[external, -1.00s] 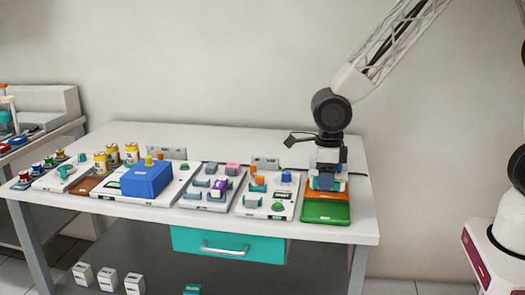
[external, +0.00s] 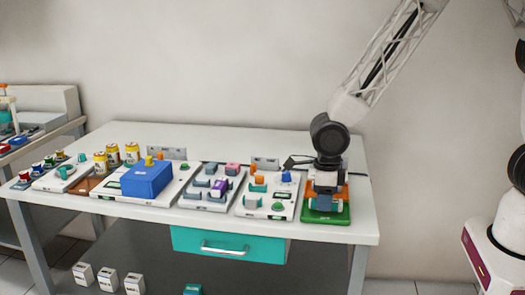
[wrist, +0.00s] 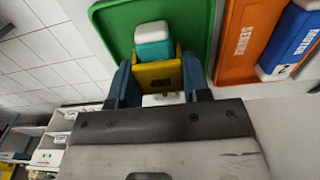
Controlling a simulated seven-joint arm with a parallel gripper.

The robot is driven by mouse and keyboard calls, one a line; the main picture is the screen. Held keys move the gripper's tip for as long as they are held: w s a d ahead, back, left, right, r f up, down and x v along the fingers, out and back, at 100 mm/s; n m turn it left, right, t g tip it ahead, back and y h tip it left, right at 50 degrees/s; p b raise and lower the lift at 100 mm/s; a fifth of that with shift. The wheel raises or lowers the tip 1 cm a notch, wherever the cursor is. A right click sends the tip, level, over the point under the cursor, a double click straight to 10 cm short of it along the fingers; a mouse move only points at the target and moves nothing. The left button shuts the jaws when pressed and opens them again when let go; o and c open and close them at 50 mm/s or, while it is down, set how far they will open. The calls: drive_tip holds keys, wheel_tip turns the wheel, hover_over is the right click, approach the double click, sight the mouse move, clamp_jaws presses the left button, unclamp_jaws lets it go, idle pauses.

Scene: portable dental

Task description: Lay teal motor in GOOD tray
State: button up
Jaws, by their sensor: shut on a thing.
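The green tray (external: 340,217) lies at the front right of the table. It also shows at the top of the wrist view (wrist: 112,22). My gripper (external: 325,203) points down over this tray, low and close to its floor. In the wrist view my gripper's blue fingers (wrist: 157,75) are shut on the teal motor, which shows a teal and white end (wrist: 153,38) and a yellow labelled part between the fingers. The motor (external: 313,204) is partly hidden by the fingers in the external view. I cannot tell whether it touches the tray floor.
An orange tray (wrist: 240,45) marked SERVICE sits directly behind the green one, with a blue labelled block (wrist: 290,42) in it. A white panel with blocks (external: 268,207) stands close to the left. The table edge (external: 360,238) is just in front of the tray.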

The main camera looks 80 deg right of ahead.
drive_tip(key=shift+f, duration=0.4)
drive_tip(key=shift+f, duration=0.1)
idle(0.3)
drive_tip(key=o, duration=1.2)
drive_tip(key=shift+r, duration=3.95)
